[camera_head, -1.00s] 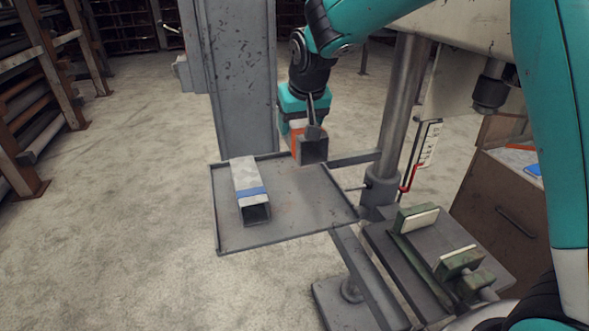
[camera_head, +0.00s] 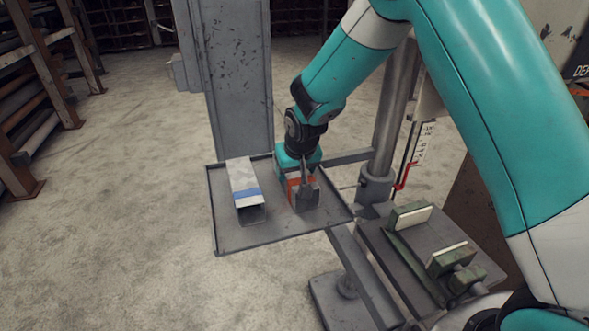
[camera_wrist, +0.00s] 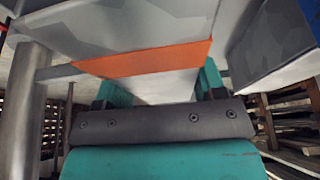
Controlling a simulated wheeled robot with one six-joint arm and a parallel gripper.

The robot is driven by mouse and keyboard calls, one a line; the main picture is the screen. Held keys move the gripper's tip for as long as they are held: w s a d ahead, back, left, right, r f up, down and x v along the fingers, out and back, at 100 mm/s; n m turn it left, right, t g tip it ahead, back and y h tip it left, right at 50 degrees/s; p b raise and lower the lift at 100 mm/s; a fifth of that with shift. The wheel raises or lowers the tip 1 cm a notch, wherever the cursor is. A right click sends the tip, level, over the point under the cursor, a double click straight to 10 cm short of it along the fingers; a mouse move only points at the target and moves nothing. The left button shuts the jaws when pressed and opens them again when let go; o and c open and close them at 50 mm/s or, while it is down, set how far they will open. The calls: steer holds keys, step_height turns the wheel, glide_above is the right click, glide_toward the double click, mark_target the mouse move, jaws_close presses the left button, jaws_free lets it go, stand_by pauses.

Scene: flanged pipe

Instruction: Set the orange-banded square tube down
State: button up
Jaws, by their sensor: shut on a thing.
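The orange-banded square tube (camera_head: 305,199) is at the right part of the grey tray (camera_head: 228,245), its open end towards the camera. Its orange band (camera_wrist: 150,58) crosses the wrist view close up. My gripper (camera_head: 305,181) is shut on this tube from above and behind, and hides much of it. The tube is at or just above the tray floor; I cannot tell whether it touches. A blue-banded square tube (camera_head: 244,182) lies on the tray to the left, apart from the held tube.
A grey column (camera_head: 228,80) stands behind the tray. A drill press post (camera_head: 391,110) and a red-handled lever (camera_head: 403,176) are to the right. A green-jawed vise (camera_head: 411,216) sits in front right. Bare tray shows between and in front of the tubes.

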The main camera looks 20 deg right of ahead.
steer(key=shift+f, duration=0.15)
steer(key=o, duration=1.2)
steer(key=shift+o, duration=0.2)
steer(key=shift+r, duration=0.35)
steer(key=b+v, duration=0.2)
steer(key=v, duration=1)
steer(key=s+a+r+n+g+y, duration=0.2)
steer(key=s+n, duration=0.1)
steer(key=s, duration=1.1)
steer(key=s+a+r+n+g+y, duration=0.2)
steer(key=s+n, duration=0.2)
steer(key=s, duration=1)
steer(key=shift+s+a+r+g, duration=0.2)
steer(key=shift+a+g, duration=0.1)
